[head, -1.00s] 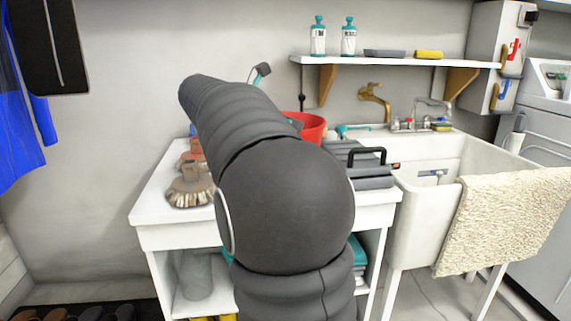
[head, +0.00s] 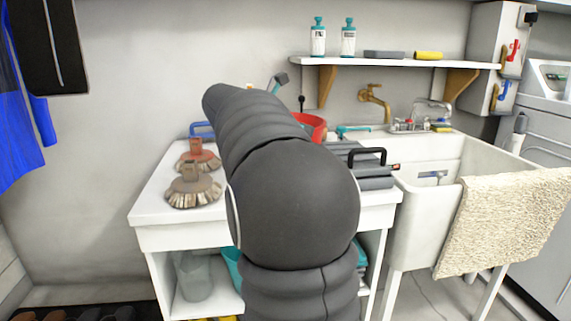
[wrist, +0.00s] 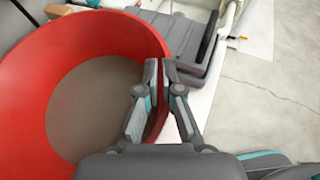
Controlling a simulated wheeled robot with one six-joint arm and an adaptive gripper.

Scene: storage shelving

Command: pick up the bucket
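The red bucket (head: 318,126) stands on the white counter, mostly hidden behind my arm in the head view. In the wrist view the red bucket (wrist: 100,38) fills the left side, with its mouth open and a grey-brown inside bottom. My gripper (wrist: 160,74) is at the bucket's right-hand rim, one finger inside the wall and the other outside. The fingertips are close together with the rim wall between them. My gripper is hidden in the head view.
Two round brushes (head: 194,190) sit on the counter's left. A grey case with a black handle (head: 368,157) lies right of the bucket. A sink (head: 425,215) with a draped towel (head: 505,220) stands further right. A wall shelf (head: 400,62) holds bottles above.

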